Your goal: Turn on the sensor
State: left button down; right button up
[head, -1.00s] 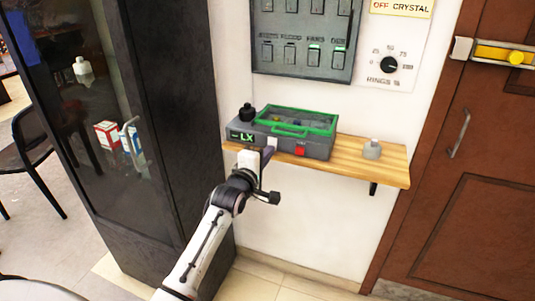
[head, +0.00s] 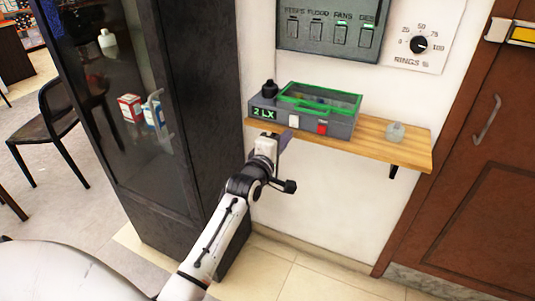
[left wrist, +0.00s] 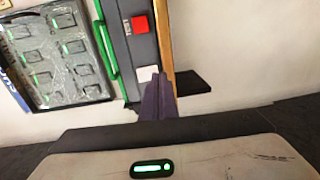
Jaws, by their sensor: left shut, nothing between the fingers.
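The sensor is a grey box (head: 262,126) with a green-framed clear lid (head: 318,98) and a black knob-like part (head: 269,88) on top, standing on a wooden shelf. Its display (head: 264,113) reads "2 LX" in green. Its front has a white button (head: 294,121) and a red button (head: 322,128). In the left wrist view the white button (left wrist: 148,74) is right at my fingertips, and the red button (left wrist: 139,24) is farther off. My left gripper (head: 284,140) is shut and empty, just below the white button; I cannot tell if it touches. My right gripper is not in view.
The wooden shelf (head: 400,149) holds a small pale bottle-like object (head: 395,132) at its right. A wall switch panel (head: 330,33) and a rings dial (head: 418,44) are above. A dark glass cabinet (head: 203,90) stands close on the left, a brown door (head: 470,190) on the right.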

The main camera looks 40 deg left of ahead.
pick_arm(q)
jog(key=f+b+v, duration=0.1)
jog(key=f+v, duration=0.1)
jog(key=v, duration=0.8)
jog(key=shift+s, duration=0.5)
jog(key=shift+a+f, duration=0.1)
jog(key=shift+f, duration=0.05)
jog(key=s+d+f+m+g+h, duration=0.2)
jog(key=s+d+f+m+g, duration=0.2)
jog(key=s+d+f+m, duration=0.5)
jog(key=s+d+f+m+g+h, duration=0.3)
jog(key=s+d+f+m, duration=0.5)
jog(key=s+f+m, duration=0.5)
jog(key=s+f+g, duration=0.1)
jog(key=s+f, duration=0.3)
jog(key=shift+d+h, duration=0.3)
jog(key=shift+d, duration=0.1)
